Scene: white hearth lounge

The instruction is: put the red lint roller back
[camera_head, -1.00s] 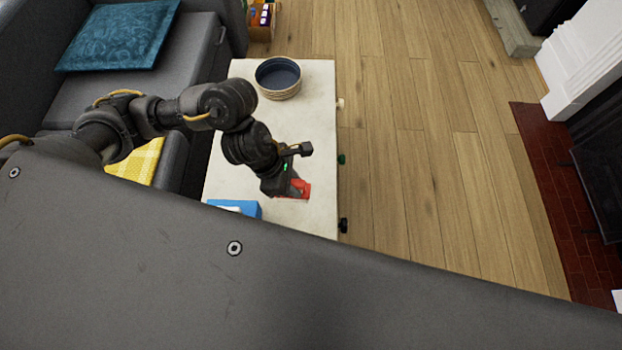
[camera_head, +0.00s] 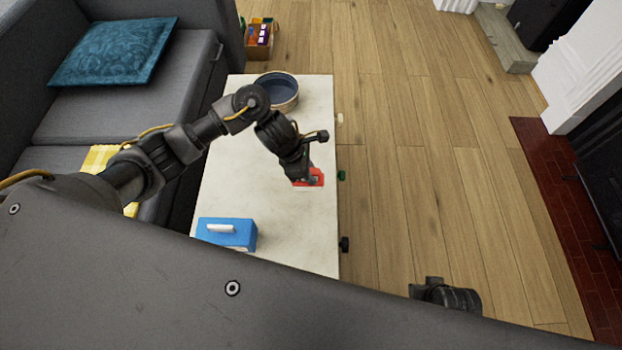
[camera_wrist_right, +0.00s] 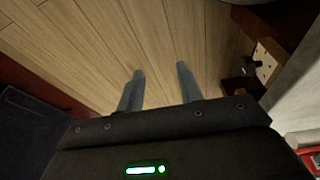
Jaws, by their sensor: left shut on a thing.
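My left gripper (camera_head: 308,174) is shut on a red thing (camera_head: 300,184), most likely the red lint roller, near the right edge of the pale table (camera_head: 300,225). The gripper hides part of it, and I cannot tell whether it touches the tabletop. A red thing with a white cylinder (camera_wrist_right: 303,138) shows at the lower right corner of the right wrist view, cut off by the frame. My right gripper (camera_wrist_right: 160,76) is open and empty, with wooden floor behind its fingers.
A round container (camera_head: 277,90), dark blue inside, stands at the table's far end. A blue box (camera_head: 228,233) with a white top piece stands at the near left. A brown box of small items (camera_head: 258,45) is on the floor beyond.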

